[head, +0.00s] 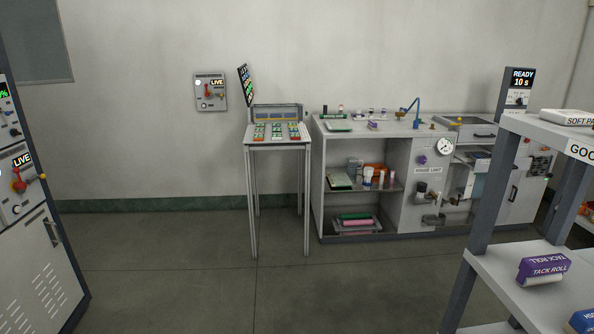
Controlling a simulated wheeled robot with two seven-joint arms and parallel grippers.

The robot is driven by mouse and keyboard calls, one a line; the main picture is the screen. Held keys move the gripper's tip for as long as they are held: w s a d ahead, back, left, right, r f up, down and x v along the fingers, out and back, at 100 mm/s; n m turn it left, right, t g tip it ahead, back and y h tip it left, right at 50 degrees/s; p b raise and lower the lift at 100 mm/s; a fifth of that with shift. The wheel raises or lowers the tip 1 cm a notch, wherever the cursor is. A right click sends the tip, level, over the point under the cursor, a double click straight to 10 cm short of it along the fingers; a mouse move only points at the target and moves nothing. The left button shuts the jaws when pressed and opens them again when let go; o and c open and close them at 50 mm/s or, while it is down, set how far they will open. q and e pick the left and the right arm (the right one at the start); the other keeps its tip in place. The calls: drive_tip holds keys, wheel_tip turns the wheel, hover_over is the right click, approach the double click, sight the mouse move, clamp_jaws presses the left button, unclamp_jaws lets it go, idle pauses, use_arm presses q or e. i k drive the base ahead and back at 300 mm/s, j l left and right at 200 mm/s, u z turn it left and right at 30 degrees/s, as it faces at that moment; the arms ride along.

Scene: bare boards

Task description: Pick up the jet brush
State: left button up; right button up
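I cannot pick out a jet brush for certain in the head view; the small items on the far workbench are too small to tell. The workbench (340,212) stands against the back wall, with a blue bent-arm fixture (417,113), a purple item (372,125) and several small bottles on its top. Its open shelves hold tubs, an orange item (375,170) and a tray of pink and green items (355,223). Neither of my grippers is in view.
A control desk (277,133) on thin legs stands left of the workbench. A shelf rack at the right holds a purple tack roll box (545,265) and a white box (567,117). A grey cabinet (35,265) stands at the left edge. The middle floor (240,285) is clear.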

sight(372, 125)
drive_tip(key=i+j, duration=0.1)
drive_tip(key=i, duration=2.15)
drive_tip(key=i+l+z, duration=0.15)
drive_tip(key=i+z, duration=1.05)
drive_tip(key=i+j+z, duration=0.25)
drive_tip(key=z, duration=0.2)
drive_tip(key=i+l+z, duration=0.25)
drive_tip(key=i, duration=0.65)
drive_tip(key=i+j+z, duration=0.15)
drive_tip(key=i+z, duration=0.15)
drive_tip(key=i, duration=0.6)
drive_tip(key=i+u, duration=0.35)
drive_tip(key=u, duration=0.15)
drive_tip(key=i+l+u, duration=0.2)
drive_tip(key=i+u, duration=0.15)
drive_tip(key=u, duration=0.15)
drive_tip(key=i+l+u, duration=0.3)
drive_tip(key=u, duration=0.15)
